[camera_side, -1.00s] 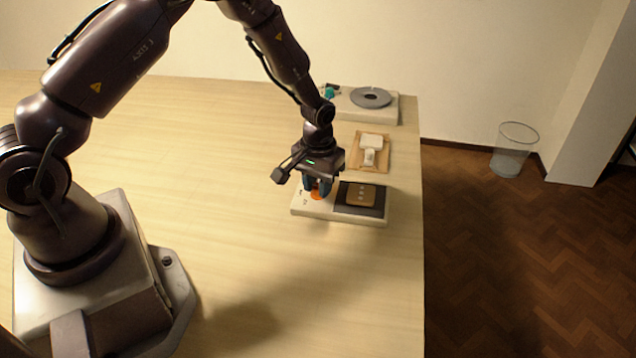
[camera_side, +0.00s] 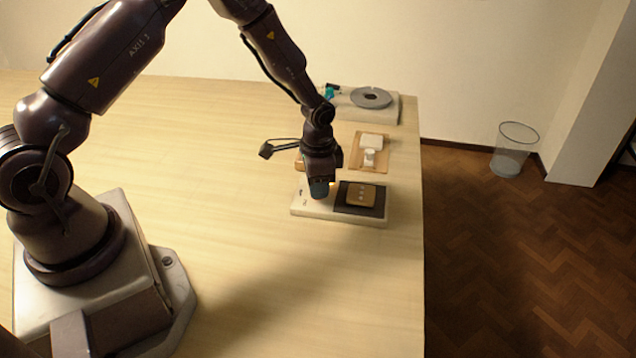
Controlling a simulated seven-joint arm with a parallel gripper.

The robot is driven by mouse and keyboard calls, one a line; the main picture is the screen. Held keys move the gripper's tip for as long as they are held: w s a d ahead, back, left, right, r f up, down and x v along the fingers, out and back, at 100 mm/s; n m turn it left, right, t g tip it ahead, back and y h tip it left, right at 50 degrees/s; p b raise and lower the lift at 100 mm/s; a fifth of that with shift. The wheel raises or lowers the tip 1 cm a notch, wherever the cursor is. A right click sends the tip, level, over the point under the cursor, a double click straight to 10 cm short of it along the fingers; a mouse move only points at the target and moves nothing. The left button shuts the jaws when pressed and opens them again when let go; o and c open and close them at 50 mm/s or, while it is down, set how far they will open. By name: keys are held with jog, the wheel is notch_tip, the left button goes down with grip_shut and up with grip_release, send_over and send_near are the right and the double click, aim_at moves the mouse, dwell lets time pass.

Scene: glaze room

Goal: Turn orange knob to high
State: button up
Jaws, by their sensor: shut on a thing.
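My gripper (camera_side: 319,192) points down over the left part of a low white unit (camera_side: 316,211) near the table's right edge. Its fingers are shut on the orange knob, which they hide almost wholly from this side. The knob's pointer and the marks around it cannot be read. The right part of the unit carries a dark square plate (camera_side: 376,211) with a tan tile (camera_side: 360,195) with pale dots on it.
Behind the unit lies a tan board (camera_side: 381,159) with white pieces on it. Farther back stands a pale unit with a grey disc (camera_side: 371,97) and a teal part. The table's left and front are clear. A wire bin (camera_side: 512,150) stands on the floor.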

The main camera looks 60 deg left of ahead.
jog(key=shift+r+m, duration=0.1)
jog(key=shift+m, duration=0.5)
jog(key=o, duration=0.9)
notch_tip(320, 180, up, 13)
jog(key=shift+f, duration=0.1)
